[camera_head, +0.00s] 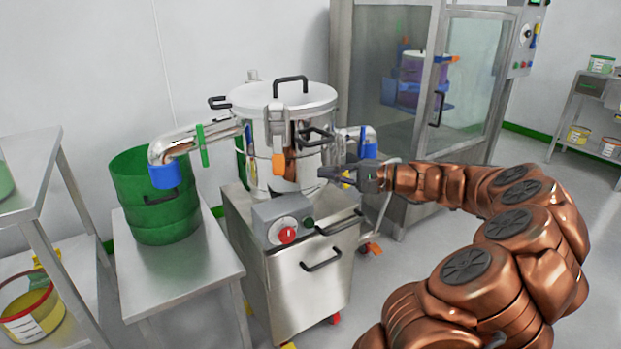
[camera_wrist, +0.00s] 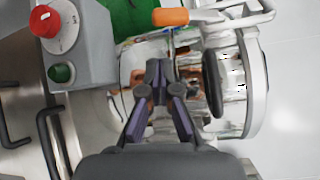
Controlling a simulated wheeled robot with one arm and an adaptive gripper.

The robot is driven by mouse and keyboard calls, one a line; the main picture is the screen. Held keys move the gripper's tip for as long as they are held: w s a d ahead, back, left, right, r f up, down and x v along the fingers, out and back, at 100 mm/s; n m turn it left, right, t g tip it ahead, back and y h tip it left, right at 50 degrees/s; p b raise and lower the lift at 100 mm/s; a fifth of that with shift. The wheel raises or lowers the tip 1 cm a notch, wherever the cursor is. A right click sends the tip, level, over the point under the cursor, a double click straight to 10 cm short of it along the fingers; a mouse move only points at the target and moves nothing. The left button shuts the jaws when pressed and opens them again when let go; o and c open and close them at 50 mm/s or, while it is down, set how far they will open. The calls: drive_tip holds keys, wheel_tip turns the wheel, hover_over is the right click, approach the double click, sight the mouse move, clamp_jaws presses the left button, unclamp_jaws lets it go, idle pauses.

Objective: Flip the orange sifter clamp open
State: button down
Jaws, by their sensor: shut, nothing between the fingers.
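The orange sifter clamp (camera_head: 278,163) is an orange-tipped metal latch on the front of the steel sifter (camera_head: 256,155), hanging down below the lid. In the wrist view its orange tip (camera_wrist: 170,17) is at the top, with its metal lever running right from it. My gripper (camera_head: 322,173) is in front of the sifter's right side, to the right of the clamp and apart from it in the picture. In the wrist view my gripper (camera_wrist: 157,66) has its dark fingers together and empty, below the orange tip. No part of the clamp's tip is hidden.
A control box with a red knob (camera_head: 287,235) and green button is on the cart just below. A black handle (camera_head: 316,135) sticks out from the sifter above my gripper. A green drum (camera_head: 158,207) stands on a steel table at left. A glass cabinet (camera_head: 390,80) is behind.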

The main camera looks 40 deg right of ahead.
sight(278, 156)
drive_tip(key=b+x, duration=0.1)
drive_tip(key=x, duration=0.7)
drive_tip(key=shift+w+a+f+b, duration=0.1)
drive_tip(key=shift+w+a+b, duration=0.1)
drive_tip(key=shift+b, duration=0.15)
drive_tip(key=shift+w+a, duration=0.2)
drive_tip(key=shift+w, duration=0.05)
drive_tip(key=shift+a, duration=0.1)
